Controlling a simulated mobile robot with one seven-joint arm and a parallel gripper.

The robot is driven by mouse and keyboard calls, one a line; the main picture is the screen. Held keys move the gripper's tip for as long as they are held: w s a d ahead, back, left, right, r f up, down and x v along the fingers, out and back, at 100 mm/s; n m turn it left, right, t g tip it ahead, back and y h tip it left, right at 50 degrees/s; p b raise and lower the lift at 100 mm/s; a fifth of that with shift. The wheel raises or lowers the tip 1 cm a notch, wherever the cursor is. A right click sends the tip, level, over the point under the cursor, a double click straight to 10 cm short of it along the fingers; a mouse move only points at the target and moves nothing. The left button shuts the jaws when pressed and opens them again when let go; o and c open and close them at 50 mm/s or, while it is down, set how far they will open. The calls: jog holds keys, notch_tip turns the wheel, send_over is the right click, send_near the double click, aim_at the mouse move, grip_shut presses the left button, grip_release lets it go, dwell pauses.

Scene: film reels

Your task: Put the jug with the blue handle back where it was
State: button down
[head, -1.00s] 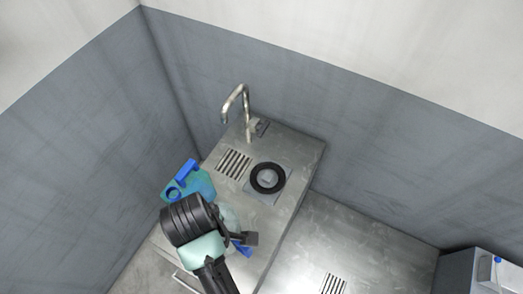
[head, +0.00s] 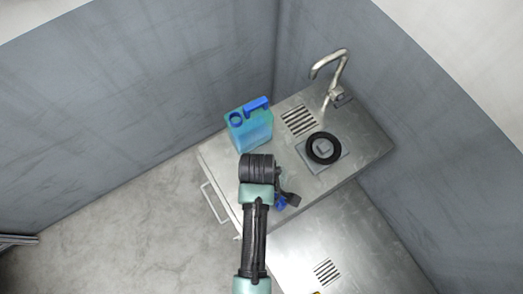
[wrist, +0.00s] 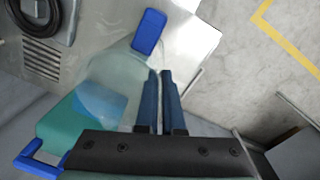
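A clear jug (wrist: 105,80) with a blue part (wrist: 148,32) on top stands near the counter's edge. In the head view my arm hides most of it, leaving a bit of blue (head: 280,202). My gripper (head: 290,198) is right at this jug. In the wrist view its fingers (wrist: 161,75) are close together across the jug's side; whether they hold its handle is unclear. A second jug (head: 250,130), teal with a blue handle and cap, stands upright behind, near the wall. It also shows at the lower left of the wrist view (wrist: 62,130).
A steel counter (head: 365,145) carries a tap (head: 338,75), a slotted grate (head: 299,120) and a black ring (head: 323,148) on a grey plate. Walls stand close behind. Open floor (head: 130,230) lies to the left.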

jog(key=shift+f, duration=0.4)
jog(key=c, duration=1)
grip_release()
jog(key=shift+c, duration=0.2)
